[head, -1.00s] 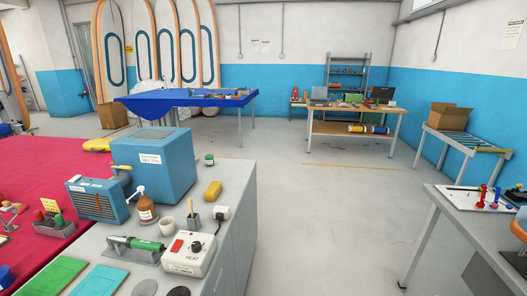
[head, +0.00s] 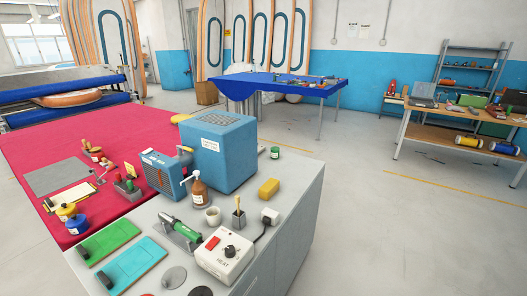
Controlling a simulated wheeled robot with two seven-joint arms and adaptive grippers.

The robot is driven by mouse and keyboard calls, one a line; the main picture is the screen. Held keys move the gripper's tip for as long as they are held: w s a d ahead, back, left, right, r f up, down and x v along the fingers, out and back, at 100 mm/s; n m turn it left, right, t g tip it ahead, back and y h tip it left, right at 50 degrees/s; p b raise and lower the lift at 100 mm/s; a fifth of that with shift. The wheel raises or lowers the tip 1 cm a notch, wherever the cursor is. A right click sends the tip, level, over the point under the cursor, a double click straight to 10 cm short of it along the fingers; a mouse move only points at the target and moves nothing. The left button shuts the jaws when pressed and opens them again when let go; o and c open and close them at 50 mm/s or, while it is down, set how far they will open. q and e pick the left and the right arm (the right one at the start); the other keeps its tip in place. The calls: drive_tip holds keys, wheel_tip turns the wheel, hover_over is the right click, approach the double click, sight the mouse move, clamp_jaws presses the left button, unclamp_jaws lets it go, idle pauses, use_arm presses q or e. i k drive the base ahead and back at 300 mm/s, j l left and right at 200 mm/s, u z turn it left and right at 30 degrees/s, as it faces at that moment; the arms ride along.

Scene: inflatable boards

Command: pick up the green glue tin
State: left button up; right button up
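A small green tin (head: 275,152), which looks like the green glue tin, stands upright at the far right part of the grey bench top (head: 290,190). It is just right of the big blue box-shaped machine (head: 222,150) and behind the yellow block (head: 269,188). Its label is too small to read. Neither of my grippers is in view.
A brown pump bottle (head: 199,190), a white cup (head: 213,216), a brush holder (head: 238,219) and a white heat controller (head: 225,257) with a plug stand nearer on the bench. A red-covered table (head: 130,150) adjoins at left. The floor (head: 390,230) at right is clear.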

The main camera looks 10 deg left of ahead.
sight(275, 150)
drive_tip(key=i+l+u, duration=0.1)
drive_tip(key=l+u, duration=0.35)
drive_tip(key=l, duration=0.75)
drive_tip(key=i+l+u, duration=0.1)
drive_tip(key=l, duration=0.2)
drive_tip(key=i+l, duration=0.2)
drive_tip(key=i+l+u, duration=0.15)
drive_tip(key=l, duration=0.2)
drive_tip(key=i+l+u, duration=0.1)
drive_tip(key=l, duration=0.25)
drive_tip(key=i+l+u, duration=0.1)
drive_tip(key=i+l, duration=0.15)
drive_tip(key=i+l+u, duration=0.1)
drive_tip(key=l, duration=0.35)
drive_tip(key=i+l+u, duration=0.1)
drive_tip(key=l, duration=0.25)
drive_tip(key=i+l+u, duration=0.1)
drive_tip(key=i+l, duration=0.15)
drive_tip(key=l, duration=0.15)
drive_tip(key=i+l+u, duration=0.3)
drive_tip(key=i+l, duration=0.15)
drive_tip(key=l, duration=0.1)
